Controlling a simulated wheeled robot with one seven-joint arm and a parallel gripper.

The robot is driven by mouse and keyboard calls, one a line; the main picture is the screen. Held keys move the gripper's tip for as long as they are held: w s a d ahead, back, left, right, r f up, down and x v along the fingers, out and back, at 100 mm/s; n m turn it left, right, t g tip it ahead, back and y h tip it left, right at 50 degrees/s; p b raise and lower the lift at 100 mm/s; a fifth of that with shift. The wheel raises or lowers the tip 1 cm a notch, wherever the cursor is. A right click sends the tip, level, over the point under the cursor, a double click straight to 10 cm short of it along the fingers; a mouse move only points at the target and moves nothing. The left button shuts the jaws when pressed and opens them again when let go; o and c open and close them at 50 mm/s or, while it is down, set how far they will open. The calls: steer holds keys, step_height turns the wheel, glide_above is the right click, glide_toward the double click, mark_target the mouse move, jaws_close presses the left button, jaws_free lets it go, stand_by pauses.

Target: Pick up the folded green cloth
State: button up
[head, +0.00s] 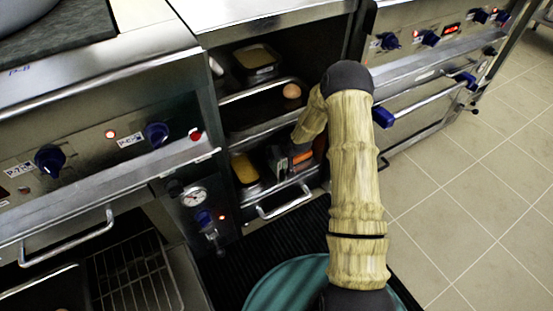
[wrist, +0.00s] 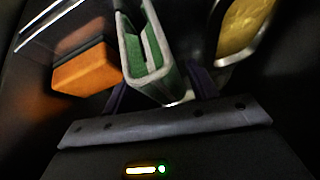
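The folded green cloth (wrist: 148,55), with pale grey-white edges, stands on its side with its folds showing in the wrist view. In the head view the cloth (head: 276,160) is a small greyish-green shape in the low open drawer. My gripper (wrist: 162,92) reaches into the drawer. Its two dark fingers stand apart, one on each side of the cloth's near end, and appear open. I cannot tell whether either finger touches the cloth. In the head view my arm hides most of the gripper.
An orange block (wrist: 85,72) lies left of the cloth in the wrist view. A container with yellow contents (wrist: 240,30) is on the other side. Above the drawer sit a tray (head: 250,97) with an egg (head: 292,91) and a lidded container (head: 257,62). The drawer handle (head: 284,202) juts out in front.

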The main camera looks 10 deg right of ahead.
steer(key=c, duration=0.9)
steer(key=shift+o, duration=0.2)
steer(key=shift+r+p, duration=0.4)
steer(key=shift+r, duration=0.1)
steer(key=s+d+p, duration=0.3)
steer(key=s, duration=0.5)
steer(key=s+d+p, duration=0.3)
steer(key=s+d, duration=0.1)
steer(key=s, duration=0.4)
steer(key=shift+s+d+r, duration=0.15)
steer(key=shift+s+r, duration=0.1)
steer(key=shift+s, duration=0.05)
